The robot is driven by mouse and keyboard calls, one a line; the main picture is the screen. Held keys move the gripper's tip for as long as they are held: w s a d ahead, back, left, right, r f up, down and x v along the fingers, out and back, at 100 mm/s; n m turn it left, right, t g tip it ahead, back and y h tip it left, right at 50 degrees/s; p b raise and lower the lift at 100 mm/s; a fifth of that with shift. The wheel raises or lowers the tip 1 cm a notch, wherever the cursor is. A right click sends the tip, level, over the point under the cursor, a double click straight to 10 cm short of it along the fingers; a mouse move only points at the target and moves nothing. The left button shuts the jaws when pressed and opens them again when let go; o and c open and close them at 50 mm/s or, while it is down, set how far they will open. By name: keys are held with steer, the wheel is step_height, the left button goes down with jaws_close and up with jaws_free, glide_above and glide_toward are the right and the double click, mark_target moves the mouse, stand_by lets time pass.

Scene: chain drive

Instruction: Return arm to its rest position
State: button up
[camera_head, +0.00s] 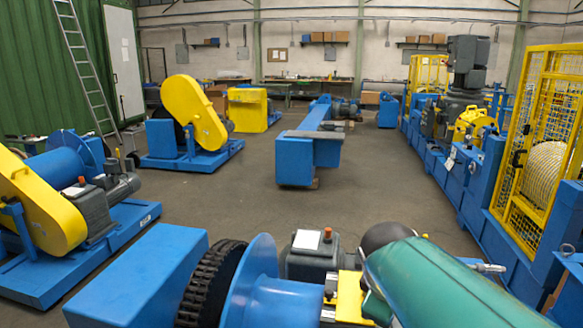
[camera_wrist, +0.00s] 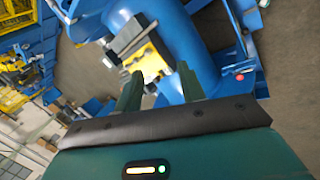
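My gripper (camera_wrist: 158,84) shows in the wrist view as two dark green fingers held apart. I see nothing gripped between them. Beyond the fingertips are a yellow part (camera_wrist: 150,62) with a dark bar and a large blue rounded body (camera_wrist: 178,35). In the head view my green arm (camera_head: 440,285) reaches in from the lower right. The gripper itself cannot be made out there. A black chain (camera_head: 212,285) runs around a wheel beside a blue flanged drum (camera_head: 262,285) at the bottom.
Yellow-guarded machines stand at left (camera_head: 45,205) and behind (camera_head: 193,110). A blue beam (camera_head: 310,150) lies mid-floor. Yellow cages (camera_head: 540,140) line the right. Floor (camera_head: 250,205) between them is clear.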

steer(key=s+a+f+m+y, duration=0.1)
steer(key=s+m, duration=0.4)
steer(key=s, duration=0.1)
steer(key=s+a+m+t+y, duration=0.1)
steer(key=s+m, duration=0.4)
steer(key=s, duration=0.2)
steer(key=shift+f+m+y, duration=0.3)
steer(key=shift+f, duration=0.05)
